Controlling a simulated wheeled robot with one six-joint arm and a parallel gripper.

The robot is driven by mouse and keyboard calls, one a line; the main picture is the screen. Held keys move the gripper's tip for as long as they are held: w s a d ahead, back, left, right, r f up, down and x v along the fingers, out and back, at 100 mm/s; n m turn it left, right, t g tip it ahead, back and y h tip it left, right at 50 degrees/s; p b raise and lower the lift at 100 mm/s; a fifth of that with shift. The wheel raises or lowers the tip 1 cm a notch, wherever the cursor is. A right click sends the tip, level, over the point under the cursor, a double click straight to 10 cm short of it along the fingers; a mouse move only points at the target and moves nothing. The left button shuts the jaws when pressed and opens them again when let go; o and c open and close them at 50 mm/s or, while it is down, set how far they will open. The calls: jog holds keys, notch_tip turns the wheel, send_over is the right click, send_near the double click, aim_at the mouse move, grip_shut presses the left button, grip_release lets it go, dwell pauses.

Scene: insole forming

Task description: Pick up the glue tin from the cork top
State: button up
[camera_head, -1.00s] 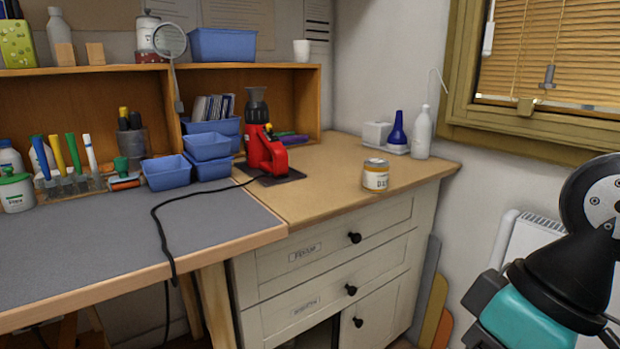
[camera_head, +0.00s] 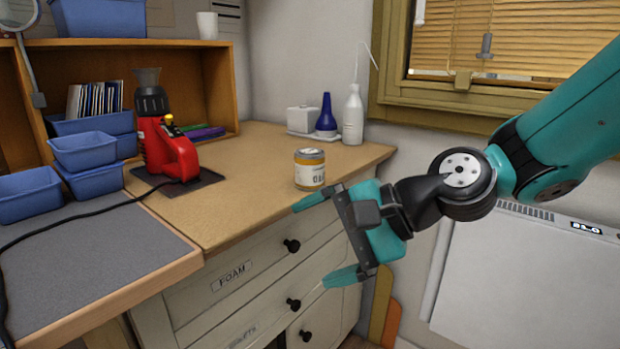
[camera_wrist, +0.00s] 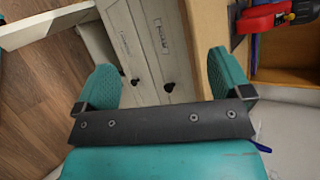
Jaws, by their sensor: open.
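The glue tin (camera_head: 310,169) is a small upright tin with a yellow and white label and a metal lid. It stands on the cork top (camera_head: 246,186) near its front edge, in the head view. My gripper (camera_head: 328,240) is open and empty, in front of the drawer unit, below and slightly right of the tin. The upper finger is close to the cork edge in the picture; the lower one is in front of the drawers. In the wrist view my open gripper (camera_wrist: 164,82) faces the drawer fronts, and I cannot make out the tin there.
A red heat tool (camera_head: 168,142) on a dark pad stands left of the tin. A white bottle (camera_head: 353,116) and a blue bottle (camera_head: 326,117) stand behind it. Blue bins (camera_head: 84,152) are at left. Drawers with black knobs (camera_head: 292,246) lie below the top.

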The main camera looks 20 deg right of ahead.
jog(key=w+d+m+t+b, duration=0.1)
jog(key=w+d+m+t, duration=0.45)
jog(key=m, duration=0.45)
jog(key=m+t+h+p, duration=0.15)
jog(key=m+t, duration=0.35)
jog(key=m, duration=0.6)
send_near(321, 160)
jog(key=shift+h, duration=0.45)
jog(key=p+x, duration=0.7)
jog(key=shift+a+r, duration=0.15)
jog(key=shift+a, duration=0.1)
jog(key=shift+f+p+x, duration=0.15)
jog(key=shift+p+x, duration=0.5)
jog(key=shift+x, duration=0.95)
jog(key=shift+f+p+x, duration=0.1)
jog(key=shift+p+x, duration=0.55)
jog(key=shift+x, duration=0.9)
jog(key=shift+s, duration=0.1)
jog(key=shift+c, duration=0.2)
jog(key=c, duration=1.1)
